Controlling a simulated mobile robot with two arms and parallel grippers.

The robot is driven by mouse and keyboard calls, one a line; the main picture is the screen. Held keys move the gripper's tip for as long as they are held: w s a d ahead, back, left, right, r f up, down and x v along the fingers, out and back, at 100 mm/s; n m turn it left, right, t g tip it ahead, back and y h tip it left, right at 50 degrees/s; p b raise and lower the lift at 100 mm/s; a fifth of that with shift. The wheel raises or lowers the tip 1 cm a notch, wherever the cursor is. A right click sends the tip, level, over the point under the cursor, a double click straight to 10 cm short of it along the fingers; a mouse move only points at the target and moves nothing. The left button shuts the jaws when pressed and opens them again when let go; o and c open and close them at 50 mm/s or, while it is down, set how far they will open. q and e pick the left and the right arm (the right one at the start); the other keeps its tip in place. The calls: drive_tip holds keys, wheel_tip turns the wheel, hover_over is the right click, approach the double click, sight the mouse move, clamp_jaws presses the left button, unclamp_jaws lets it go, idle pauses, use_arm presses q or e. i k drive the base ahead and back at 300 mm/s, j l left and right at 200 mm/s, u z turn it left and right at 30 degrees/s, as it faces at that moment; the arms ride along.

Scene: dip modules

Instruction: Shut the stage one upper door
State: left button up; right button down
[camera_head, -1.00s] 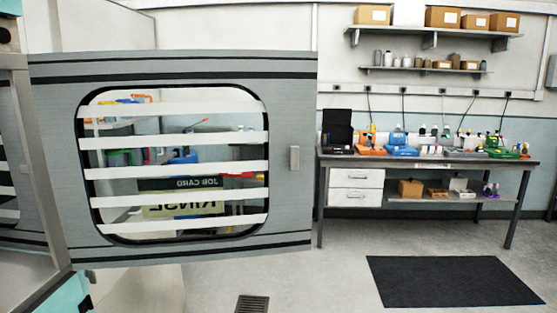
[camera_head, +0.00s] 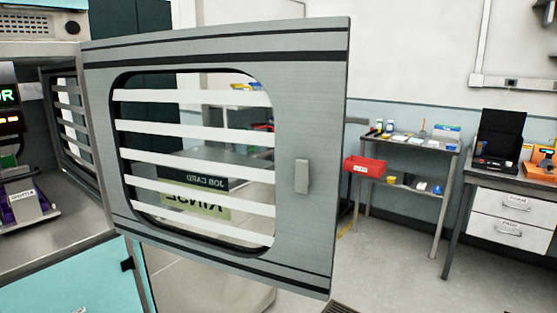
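The upper door (camera_head: 310,110) is a grey panel with a large rounded window crossed by white stripes. It stands swung open, hinged at its left edge on the machine. A small grey handle (camera_head: 302,176) sits near its free right edge. Through the window, reversed signs reading "JOB CARD" and "RINSE" show. The open machine chamber (camera_head: 65,235) is at the left, with a purple shuttle (camera_head: 28,207) on its floor. Neither of my grippers is in view.
A pale blue lower panel (camera_head: 75,285) lies below the chamber. A small side table (camera_head: 420,143) with a red bin (camera_head: 364,166) stands behind the door at the right. A workbench with white drawers (camera_head: 510,220) is at the far right. Grey floor (camera_head: 400,260) lies open between.

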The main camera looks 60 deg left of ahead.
sight(302, 65)
drive_tip(key=i+l+u, duration=0.1)
drive_tip(key=i+u, duration=0.2)
drive_tip(key=i+l+u, duration=0.15)
drive_tip(key=i+u, duration=0.15)
drive_tip(key=i, duration=0.2)
drive_tip(key=i+u, duration=0.1)
drive_tip(key=u, duration=0.3)
drive_tip(key=i+u, duration=0.15)
drive_tip(key=u, duration=0.3)
drive_tip(key=i+l+u, duration=0.1)
drive_tip(key=u, duration=0.3)
drive_tip(key=i+l+u, duration=0.1)
drive_tip(key=u, duration=0.3)
drive_tip(key=l+u, duration=0.15)
drive_tip(key=u, duration=0.25)
drive_tip(key=i+l+u, duration=0.15)
drive_tip(key=u, duration=0.3)
drive_tip(key=i+l+u, duration=0.15)
drive_tip(key=u, duration=0.25)
drive_tip(key=i+l+u, duration=0.1)
drive_tip(key=l+u, duration=0.2)
drive_tip(key=u, duration=0.15)
drive_tip(key=i+l+u, duration=0.1)
drive_tip(key=l+u, duration=0.15)
drive_tip(key=u, duration=0.2)
drive_tip(key=l+u, duration=0.25)
drive_tip(key=u, duration=0.2)
